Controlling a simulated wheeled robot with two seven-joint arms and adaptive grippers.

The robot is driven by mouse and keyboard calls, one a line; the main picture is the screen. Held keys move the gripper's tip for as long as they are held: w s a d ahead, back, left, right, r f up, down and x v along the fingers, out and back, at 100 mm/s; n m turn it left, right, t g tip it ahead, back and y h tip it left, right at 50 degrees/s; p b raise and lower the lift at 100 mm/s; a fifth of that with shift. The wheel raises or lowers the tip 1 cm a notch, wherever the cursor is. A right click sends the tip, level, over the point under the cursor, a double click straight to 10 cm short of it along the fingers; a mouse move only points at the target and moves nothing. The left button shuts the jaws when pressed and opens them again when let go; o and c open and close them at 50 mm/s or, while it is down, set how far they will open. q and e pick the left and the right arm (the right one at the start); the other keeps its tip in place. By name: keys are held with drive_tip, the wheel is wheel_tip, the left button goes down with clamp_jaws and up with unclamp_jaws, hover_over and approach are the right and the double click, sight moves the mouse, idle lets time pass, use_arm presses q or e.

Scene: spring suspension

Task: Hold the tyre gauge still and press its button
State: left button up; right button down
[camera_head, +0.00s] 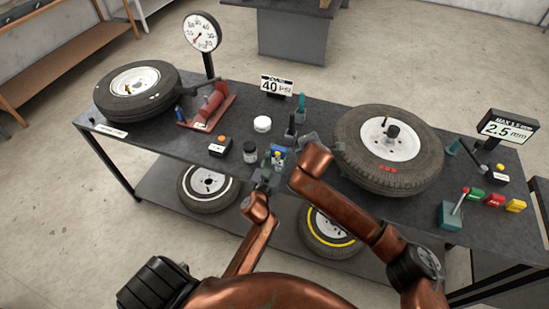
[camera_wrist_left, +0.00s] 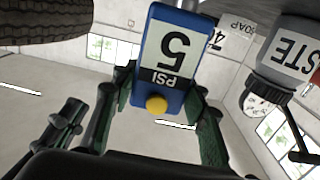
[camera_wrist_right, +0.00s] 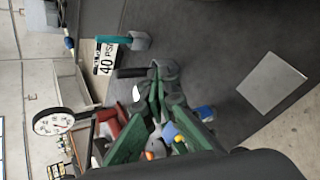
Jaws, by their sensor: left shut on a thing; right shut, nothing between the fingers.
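The blue tyre gauge (camera_head: 278,154) is held above the table's front edge. In the left wrist view the gauge (camera_wrist_left: 185,45) reads 5 PSI and its yellow button (camera_wrist_left: 156,104) faces the camera. My left gripper (camera_head: 265,175) is shut on the gauge, with its fingers on either side of it. My right gripper (camera_head: 308,139) is shut and empty, to the right of the gauge and apart from it. In the right wrist view a small blue and yellow patch, probably the gauge, shows by the fingers, partly hidden.
A mounted wheel (camera_head: 352,130) lies close to the right of my right gripper. A dark jar (camera_head: 250,152), an orange-button box (camera_head: 220,146) and a white tub (camera_head: 262,124) stand left of the gauge. A 40 PSI sign (camera_head: 277,86) stands behind. A tyre (camera_head: 110,98) lies far left.

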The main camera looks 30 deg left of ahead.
use_arm(q)
drive_tip(key=shift+a, duration=0.1)
use_arm(e)
drive_tip(key=s+a+n+t+h, duration=0.1)
drive_tip(key=s+a+n, duration=0.45)
drive_tip(key=s, duration=0.45)
drive_tip(key=n+t+h, duration=0.1)
drive_tip(key=n+t, duration=0.1)
drive_tip(key=n, duration=0.2)
approach(277, 154)
drive_tip(key=a+v, duration=0.1)
drive_tip(key=v, duration=0.3)
drive_tip(key=shift+w+d+f, duration=0.1)
drive_tip(key=shift+d, duration=0.4)
drive_tip(key=x, duration=1)
